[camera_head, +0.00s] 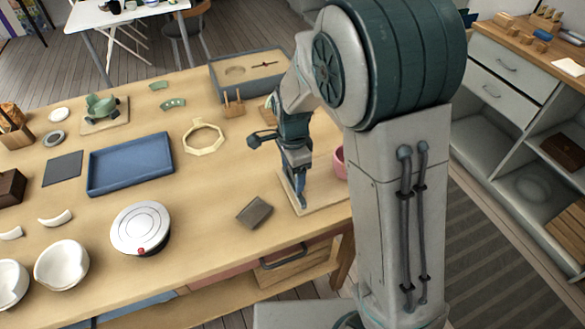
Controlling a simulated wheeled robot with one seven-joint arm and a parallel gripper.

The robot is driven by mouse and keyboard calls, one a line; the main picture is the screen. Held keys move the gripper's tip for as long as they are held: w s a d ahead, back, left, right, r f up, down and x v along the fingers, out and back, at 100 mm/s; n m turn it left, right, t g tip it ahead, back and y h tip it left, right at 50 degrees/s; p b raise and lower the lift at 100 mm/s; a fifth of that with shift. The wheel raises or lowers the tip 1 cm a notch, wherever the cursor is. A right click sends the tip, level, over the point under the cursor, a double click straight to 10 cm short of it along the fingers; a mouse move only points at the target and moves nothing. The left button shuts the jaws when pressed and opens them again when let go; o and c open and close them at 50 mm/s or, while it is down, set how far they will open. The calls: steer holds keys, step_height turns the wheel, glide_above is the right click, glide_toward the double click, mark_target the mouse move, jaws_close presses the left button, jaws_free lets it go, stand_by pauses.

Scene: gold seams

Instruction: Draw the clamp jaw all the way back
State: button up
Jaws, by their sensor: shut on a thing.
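My gripper (298,198) points down at the right part of the workbench, low over a pale wooden board (326,199). Its fingers are shut on a small part there, taken to be the clamp jaw. The jaw and most of the clamp are hidden behind my gripper and arm, so I cannot tell how far back the jaw stands. A pink cup (340,163) stands at the back of the board area, partly hidden by my arm.
A brown block (254,212) lies left of the board. A round white turntable (141,228), a blue tray (131,164) and an octagonal wooden ring (203,138) are farther left. A grey box (222,88) stands behind. The bench between tray and block is clear.

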steer(key=o, duration=1.1)
steer(key=shift+a, duration=0.25)
steer(key=shift+o, duration=1.3)
steer(key=shift+s+a, duration=0.1)
step_height(320, 180, up, 14)
steer(key=s+d+n+t, duration=0.2)
steer(key=s+d+n, duration=1.1)
steer(key=s, duration=0.3)
steer(key=shift+s+d+f+n+t, duration=0.2)
steer(key=shift+s+n+t, duration=0.1)
steer(key=shift+n+t, duration=0.15)
